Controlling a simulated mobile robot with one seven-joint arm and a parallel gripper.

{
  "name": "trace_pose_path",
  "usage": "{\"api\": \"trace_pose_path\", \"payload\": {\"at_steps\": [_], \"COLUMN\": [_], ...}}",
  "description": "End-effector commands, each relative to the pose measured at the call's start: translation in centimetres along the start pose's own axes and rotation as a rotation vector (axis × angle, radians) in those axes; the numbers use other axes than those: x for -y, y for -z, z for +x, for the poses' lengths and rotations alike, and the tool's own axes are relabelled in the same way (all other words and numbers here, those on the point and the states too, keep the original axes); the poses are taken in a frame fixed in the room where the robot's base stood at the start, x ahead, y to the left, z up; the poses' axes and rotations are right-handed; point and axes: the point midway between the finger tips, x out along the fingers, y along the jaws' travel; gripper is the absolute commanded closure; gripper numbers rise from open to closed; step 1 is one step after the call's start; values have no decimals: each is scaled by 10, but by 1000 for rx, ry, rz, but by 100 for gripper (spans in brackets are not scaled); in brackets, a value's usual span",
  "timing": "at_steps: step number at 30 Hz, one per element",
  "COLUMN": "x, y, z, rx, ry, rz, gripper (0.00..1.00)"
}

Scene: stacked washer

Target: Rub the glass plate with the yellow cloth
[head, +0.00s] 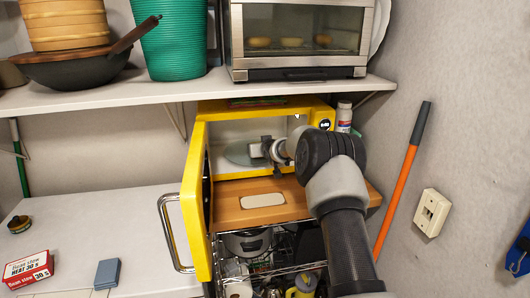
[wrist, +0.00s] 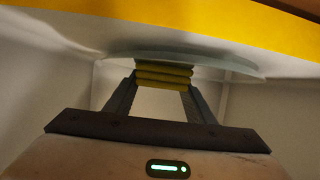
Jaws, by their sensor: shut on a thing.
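The glass plate (head: 237,154) is a pale, round, greenish disc inside the yellow microwave (head: 195,190), whose door stands open. In the wrist view the glass plate (wrist: 225,63) shows as a thin curved edge across the top. My gripper (head: 262,150) reaches into the microwave from the right, at the plate. In the wrist view my gripper (wrist: 163,84) is shut on the folded yellow cloth (wrist: 163,76). The cloth's far side appears to touch the plate's face. The cloth cannot be made out in the head view.
The open door with its metal handle (head: 170,232) stands left of my arm. A wooden board (head: 235,207) lies before the microwave, above a wire rack (head: 270,262). A toaster oven (head: 300,40) sits on the shelf above. A white bottle (head: 344,116) stands at the right.

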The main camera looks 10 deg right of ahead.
Motion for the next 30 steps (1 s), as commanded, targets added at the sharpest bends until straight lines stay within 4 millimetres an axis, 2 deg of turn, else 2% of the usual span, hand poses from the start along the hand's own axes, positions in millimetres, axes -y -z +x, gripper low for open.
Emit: {"api": "trace_pose_path", "payload": {"at_steps": [11, 22, 30], "x": [16, 46, 47], "y": [-4, -2, 1], "z": [2, 3, 2], "rx": [3, 1, 2], "ry": [2, 2, 0], "rz": [-1, -1, 0], "gripper": [73, 73, 73]}}
